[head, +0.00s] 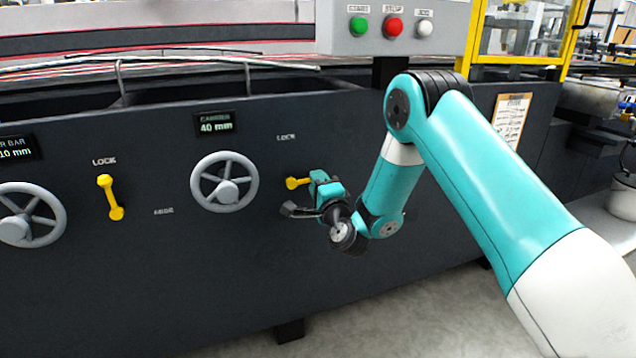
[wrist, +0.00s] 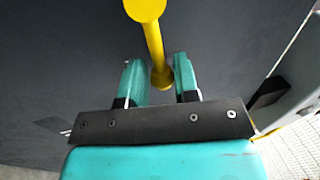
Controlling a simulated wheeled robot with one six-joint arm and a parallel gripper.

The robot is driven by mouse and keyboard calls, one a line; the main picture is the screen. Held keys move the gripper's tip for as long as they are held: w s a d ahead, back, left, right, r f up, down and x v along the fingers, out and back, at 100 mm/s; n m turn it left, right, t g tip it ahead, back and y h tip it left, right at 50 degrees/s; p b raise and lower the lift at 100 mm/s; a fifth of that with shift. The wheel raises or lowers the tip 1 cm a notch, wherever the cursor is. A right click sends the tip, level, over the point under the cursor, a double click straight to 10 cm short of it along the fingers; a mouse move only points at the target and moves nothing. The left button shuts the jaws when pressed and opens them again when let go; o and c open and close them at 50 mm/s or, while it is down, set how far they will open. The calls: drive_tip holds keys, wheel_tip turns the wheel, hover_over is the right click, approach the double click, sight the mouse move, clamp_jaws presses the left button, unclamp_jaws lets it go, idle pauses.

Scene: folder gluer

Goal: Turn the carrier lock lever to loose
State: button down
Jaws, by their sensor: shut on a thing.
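The carrier lock lever (head: 296,183) is yellow and sits on the dark machine panel, right of the carrier handwheel. In the head view its left end shows, and it lies roughly level; the rest is hidden behind my gripper (head: 319,186). In the wrist view the yellow lever (wrist: 154,45) has a round end at the top edge, and its thinner end lies between the two teal fingers of my gripper (wrist: 158,77). My gripper is shut on the lever. A LOCK label (head: 286,137) stands above the lever; any label below it is hidden.
The grey carrier handwheel (head: 224,182) sits close to the left under a 40 mm display (head: 214,125). Another yellow lever (head: 110,197) and a second handwheel (head: 30,215) are farther left. A push-button box (head: 393,27) hangs above. The floor in front is clear.

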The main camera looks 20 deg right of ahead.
drive_tip(key=shift+d+r, duration=0.1)
drive_tip(key=shift+r, duration=0.05)
drive_tip(key=c, duration=0.9)
unclamp_jaws()
drive_tip(key=shift+s+f+b, duration=0.6)
drive_tip(key=shift+s+b, duration=0.25)
drive_tip(key=shift+s, duration=2)
drive_tip(key=shift+s+f+b, duration=0.55)
drive_tip(key=shift+s+b, duration=0.25)
drive_tip(key=shift+s, duration=2)
drive_tip(key=shift+s+f+b, duration=0.6)
drive_tip(key=shift+s+b, duration=0.25)
drive_tip(key=shift+s, duration=2)
